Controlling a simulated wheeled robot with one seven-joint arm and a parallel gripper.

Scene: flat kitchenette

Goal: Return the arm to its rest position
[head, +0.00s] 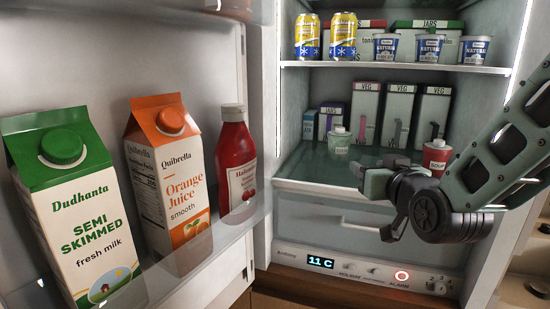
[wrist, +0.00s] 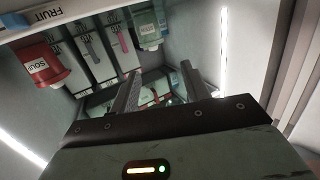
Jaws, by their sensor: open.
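My gripper (head: 372,205) is at the right of the head view, in front of the open fridge at about the height of its lower shelf. In the wrist view my gripper (wrist: 160,82) shows two fingers apart with no object held between them. My arm (head: 510,150) reaches in from the right edge. A red soup tub (head: 435,155) stands on the lower shelf just behind my gripper, and it also shows in the wrist view (wrist: 42,65). A pale green tub (head: 339,140) stands to its left, apart from my gripper.
The open fridge door holds a milk carton (head: 75,200), a juice carton (head: 170,180) and a ketchup bottle (head: 236,165) at left. The upper shelf (head: 400,68) carries cans and yogurt pots. Boxes (head: 398,115) stand at the back of the lower shelf. A control panel (head: 370,270) is below.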

